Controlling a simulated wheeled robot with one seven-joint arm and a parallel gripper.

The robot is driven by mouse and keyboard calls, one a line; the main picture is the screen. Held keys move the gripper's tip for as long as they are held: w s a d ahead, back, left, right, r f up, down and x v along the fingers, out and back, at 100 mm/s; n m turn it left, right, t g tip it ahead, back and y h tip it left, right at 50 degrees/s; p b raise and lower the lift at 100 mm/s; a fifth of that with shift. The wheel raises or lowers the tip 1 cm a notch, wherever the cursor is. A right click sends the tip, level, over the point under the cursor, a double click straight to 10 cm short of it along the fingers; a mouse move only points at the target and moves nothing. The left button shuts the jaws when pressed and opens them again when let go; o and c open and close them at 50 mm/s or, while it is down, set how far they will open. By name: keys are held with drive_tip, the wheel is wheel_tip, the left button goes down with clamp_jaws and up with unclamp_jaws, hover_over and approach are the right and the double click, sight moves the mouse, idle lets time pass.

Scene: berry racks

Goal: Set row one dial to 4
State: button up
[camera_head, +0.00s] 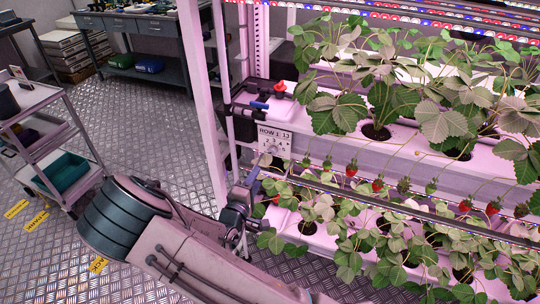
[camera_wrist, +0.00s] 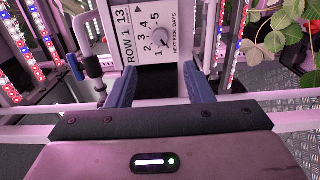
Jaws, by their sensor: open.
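The row one dial plate (camera_wrist: 150,35) is a white card marked ROW 1, with the numbers 1 to 5 and NEXT PICK DAYS. It appears rotated in the wrist view.
Strawberry plants (camera_head: 380,100) with hanging berries fill the rack tiers to the right. Blue-handled valve pipes (camera_head: 245,112) sit beside the plate. A white rack post (camera_head: 203,90) stands left of it. A trolley (camera_head: 60,150) is farther left across open metal floor.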

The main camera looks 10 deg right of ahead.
sight(272, 153)
drive_tip(key=p+x, duration=0.2)
drive_tip(key=x, duration=1)
drive_tip(key=shift+w+d, duration=0.1)
drive_tip(key=shift+w, duration=0.05)
drive_tip(key=c, duration=1)
